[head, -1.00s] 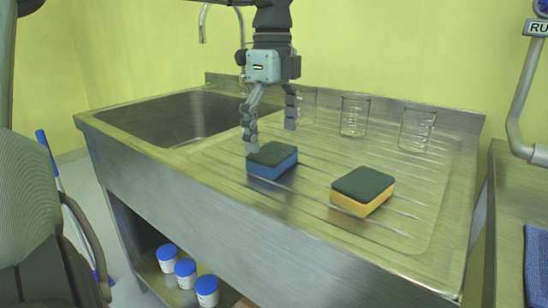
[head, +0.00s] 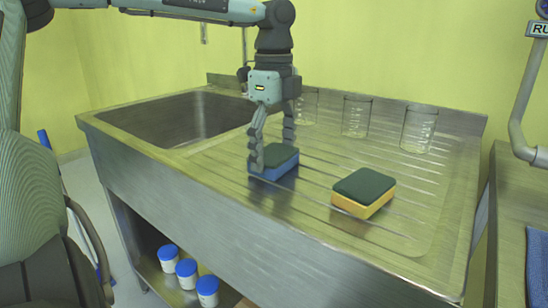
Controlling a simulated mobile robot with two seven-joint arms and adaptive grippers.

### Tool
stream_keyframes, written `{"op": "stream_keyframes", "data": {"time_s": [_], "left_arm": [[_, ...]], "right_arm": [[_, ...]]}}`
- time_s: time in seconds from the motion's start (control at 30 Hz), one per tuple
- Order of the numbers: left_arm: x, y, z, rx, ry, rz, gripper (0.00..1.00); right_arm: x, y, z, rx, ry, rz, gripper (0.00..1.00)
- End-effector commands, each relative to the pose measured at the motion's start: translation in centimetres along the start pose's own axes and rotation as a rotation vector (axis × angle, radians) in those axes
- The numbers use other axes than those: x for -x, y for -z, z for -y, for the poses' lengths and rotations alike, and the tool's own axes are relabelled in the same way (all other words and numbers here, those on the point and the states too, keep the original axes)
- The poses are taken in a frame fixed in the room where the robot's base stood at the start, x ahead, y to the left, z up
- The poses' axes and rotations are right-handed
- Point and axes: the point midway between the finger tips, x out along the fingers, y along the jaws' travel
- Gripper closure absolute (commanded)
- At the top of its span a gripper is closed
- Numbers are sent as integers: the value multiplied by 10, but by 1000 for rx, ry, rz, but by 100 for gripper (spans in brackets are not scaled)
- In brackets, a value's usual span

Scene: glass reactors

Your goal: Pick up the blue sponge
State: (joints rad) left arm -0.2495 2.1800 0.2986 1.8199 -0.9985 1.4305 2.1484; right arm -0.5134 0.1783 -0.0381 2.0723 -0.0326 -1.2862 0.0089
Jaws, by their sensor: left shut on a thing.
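The blue sponge (head: 282,164) has a dark green top and sits on the ridged drainboard (head: 300,225) of the steel sink unit. My left gripper (head: 274,158) is lowered over it from above. One finger is against the sponge's left side, and the other finger is behind it, partly hidden. The gripper is shut on the blue sponge, which looks to be at the level of the drainboard. My right gripper is not in view.
A yellow sponge (head: 362,202) with a dark green top lies to the right. Several glass beakers (head: 418,130) stand along the back edge. The sink basin (head: 175,118) is at the left. White jars with blue lids (head: 186,274) stand on the shelf below.

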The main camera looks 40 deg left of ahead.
Motion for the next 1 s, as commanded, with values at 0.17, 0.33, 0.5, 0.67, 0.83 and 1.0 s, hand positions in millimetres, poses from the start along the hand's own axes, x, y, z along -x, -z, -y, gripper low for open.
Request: {"op": "stream_keyframes", "data": {"time_s": [0.17, 0.33, 0.5, 0.67, 0.83, 1.0], "left_arm": [[4, 0, 0, 0, 1, 0, 29], [22, 0, 1, 0, 3, 2, 29], [51, -7, -13, -1, 7, -2, 29], [71, -24, -45, -2, 6, -4, 29], [91, -41, -73, 0, 7, -1, 29], [104, -52, -92, -1, 2, -1, 29]], "right_arm": [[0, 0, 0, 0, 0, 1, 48], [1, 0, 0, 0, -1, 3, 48], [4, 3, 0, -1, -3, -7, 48], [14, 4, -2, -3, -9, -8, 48], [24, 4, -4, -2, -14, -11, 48], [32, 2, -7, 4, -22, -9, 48]]}}
